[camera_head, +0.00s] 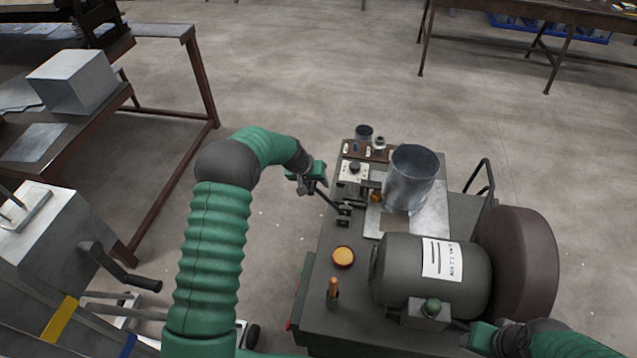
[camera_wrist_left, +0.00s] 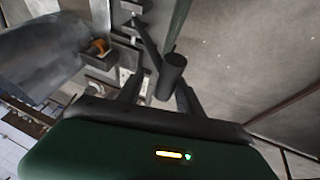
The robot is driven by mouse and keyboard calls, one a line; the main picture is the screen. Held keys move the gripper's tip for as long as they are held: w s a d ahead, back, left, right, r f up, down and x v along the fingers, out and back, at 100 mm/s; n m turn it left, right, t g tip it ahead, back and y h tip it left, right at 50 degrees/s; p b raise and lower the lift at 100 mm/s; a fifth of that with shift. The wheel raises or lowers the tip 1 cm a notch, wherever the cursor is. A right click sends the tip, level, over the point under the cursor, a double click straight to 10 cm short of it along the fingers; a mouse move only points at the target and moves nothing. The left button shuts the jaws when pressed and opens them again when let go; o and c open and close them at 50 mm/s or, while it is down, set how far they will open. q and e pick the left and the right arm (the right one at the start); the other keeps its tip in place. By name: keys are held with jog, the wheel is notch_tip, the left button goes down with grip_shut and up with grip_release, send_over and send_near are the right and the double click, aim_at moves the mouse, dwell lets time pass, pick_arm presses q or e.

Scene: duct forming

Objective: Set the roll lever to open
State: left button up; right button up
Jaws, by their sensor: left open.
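The roll lever is a thin dark rod (camera_head: 329,202) at the left edge of the machine top, slanting up and left towards my left gripper (camera_head: 318,184). In the left wrist view the rod ends in a dark cylindrical handle (camera_wrist_left: 171,76). My left gripper (camera_wrist_left: 158,88) is open there, with one finger on each side of the handle. I cannot tell whether a finger touches it. My right gripper (camera_head: 484,338) is at the lower right by the motor, and its fingers do not show clearly.
The machine top (camera_head: 320,278) carries a grey motor (camera_head: 398,275), a metal duct cylinder (camera_head: 409,180), an orange-topped button (camera_head: 343,257) and a small orange-tipped lever (camera_head: 333,292). A large dark wheel (camera_head: 520,262) is at right. Open floor (camera_head: 290,90) lies beyond.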

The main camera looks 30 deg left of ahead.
pick_arm(q)
jog(key=shift+w+a+f, duration=0.2)
jog(key=shift+w+f, duration=0.05)
jog(key=shift+f, duration=0.4)
jog(key=shift+w+a+f, duration=0.2)
jog(key=shift+f, duration=0.4)
jog(key=shift+d+r, duration=0.1)
jog(key=shift+d, duration=0.25)
grip_shut()
jog(key=shift+a, duration=0.15)
